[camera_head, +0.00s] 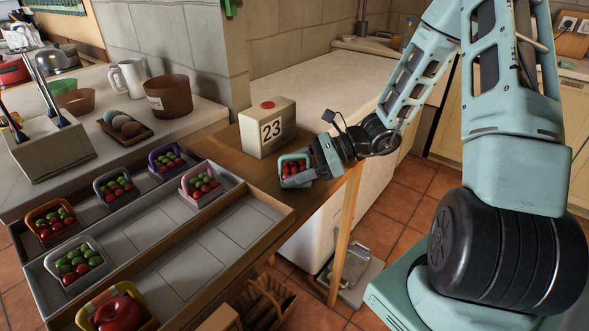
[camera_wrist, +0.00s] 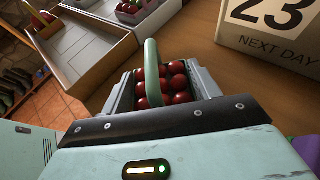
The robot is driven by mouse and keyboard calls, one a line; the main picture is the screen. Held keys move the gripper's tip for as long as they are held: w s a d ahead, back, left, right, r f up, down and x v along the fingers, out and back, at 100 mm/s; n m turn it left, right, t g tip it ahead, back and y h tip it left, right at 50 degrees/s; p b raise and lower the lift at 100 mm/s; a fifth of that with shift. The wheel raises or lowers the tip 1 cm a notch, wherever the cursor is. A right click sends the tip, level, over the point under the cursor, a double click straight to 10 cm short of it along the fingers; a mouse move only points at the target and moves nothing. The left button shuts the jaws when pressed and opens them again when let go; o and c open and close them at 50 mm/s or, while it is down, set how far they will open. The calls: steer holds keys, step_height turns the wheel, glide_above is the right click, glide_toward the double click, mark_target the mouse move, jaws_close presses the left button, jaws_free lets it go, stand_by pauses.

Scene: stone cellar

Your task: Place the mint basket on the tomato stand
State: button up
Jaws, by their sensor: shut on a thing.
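My gripper (camera_head: 308,172) is shut on the mint basket (camera_head: 284,167), over the right end of the wooden table. In the wrist view the basket's mint handle (camera_wrist: 151,70) stands up between my fingers (camera_wrist: 160,98), with several red tomatoes behind and beside it. The basket looks upright; I cannot tell whether its base touches the table. The stepped tomato stand (camera_head: 152,232) is to the left in the head view.
A block calendar (camera_head: 267,128) reading 23 stands on the wooden table (camera_head: 238,150) close behind my gripper. Several marked places on the stand's middle and front steps are bare.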

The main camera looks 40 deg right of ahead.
steer(key=shift+f, duration=0.1)
steer(key=o, duration=1)
steer(key=shift+r, duration=0.25)
steer(key=v, duration=1.2)
steer(key=shift+f+p, duration=0.1)
steer(key=shift+p, duration=0.2)
